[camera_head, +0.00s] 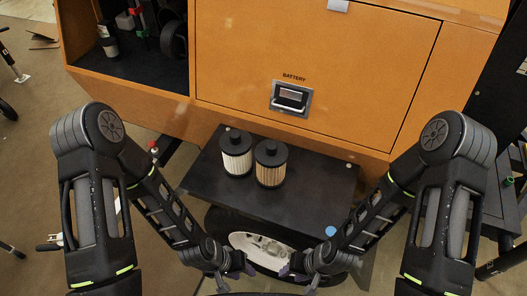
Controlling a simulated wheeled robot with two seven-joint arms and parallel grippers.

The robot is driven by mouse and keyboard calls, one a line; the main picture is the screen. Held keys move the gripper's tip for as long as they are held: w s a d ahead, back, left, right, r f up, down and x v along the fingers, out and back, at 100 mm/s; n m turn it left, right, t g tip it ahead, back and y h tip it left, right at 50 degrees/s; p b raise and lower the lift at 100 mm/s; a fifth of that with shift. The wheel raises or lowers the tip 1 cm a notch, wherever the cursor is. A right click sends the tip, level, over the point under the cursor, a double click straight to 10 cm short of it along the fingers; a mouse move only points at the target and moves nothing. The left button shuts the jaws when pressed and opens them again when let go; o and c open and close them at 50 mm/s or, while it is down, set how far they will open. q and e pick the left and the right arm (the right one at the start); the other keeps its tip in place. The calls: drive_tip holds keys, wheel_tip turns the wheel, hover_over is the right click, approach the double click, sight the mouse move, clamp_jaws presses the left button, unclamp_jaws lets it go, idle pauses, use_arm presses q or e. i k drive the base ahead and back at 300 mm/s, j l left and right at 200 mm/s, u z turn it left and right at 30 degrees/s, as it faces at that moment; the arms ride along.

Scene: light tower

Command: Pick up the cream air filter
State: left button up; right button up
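The cream air filter (237,160) is a pale pleated cylinder with a black cap. It stands upright on the left of two filters on a black fender shelf (310,200). A darker tan filter (270,172) with a black cap stands upright just to its right. My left gripper (236,277) is below the shelf's front edge in the picture, apart from both filters. My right gripper (297,280) is a little to its right, also apart from the filters. Both look open and empty, with their fingers spread.
An orange cabinet with a closed battery door (318,70) and a latch (291,98) rises behind the shelf. An open compartment (150,65) is at upper left. A wheel (262,246) sits under the shelf.

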sight(236, 146)
drive_tip(key=z, duration=1.3)
drive_tip(key=k+j, duration=0.2)
drive_tip(key=k, duration=0.2)
drive_tip(key=k+j, duration=0.2)
drive_tip(key=k, duration=0.2)
